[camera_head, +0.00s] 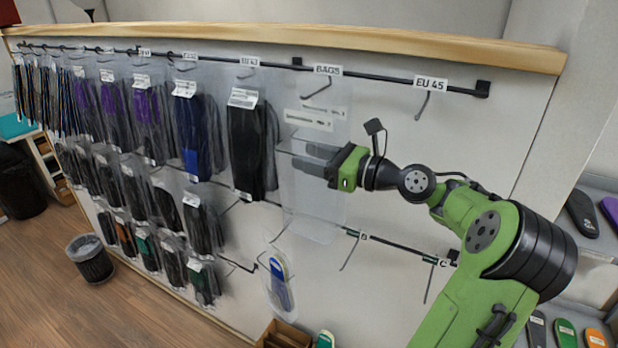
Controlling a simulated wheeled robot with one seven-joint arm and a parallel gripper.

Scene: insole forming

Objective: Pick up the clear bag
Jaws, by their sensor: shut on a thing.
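The clear bag (314,212) is a large see-through pouch hanging at the hook with the "BAGS" label (328,69). It has a printed strip near its top. My gripper (308,158) reaches in from the right, with its dark fingers at the bag's upper middle, and is shut on the bag. The fingertips look hazy through the plastic. I cannot tell whether the bag is still on its hook.
Bagged dark insoles (252,150) hang close on the left, with more rows beyond. An empty hook labelled "EU 45" (431,83) is on the right. A lower rail (385,243) has bare hooks. A bagged blue insole (280,284) hangs below. A bin (91,259) stands on the floor.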

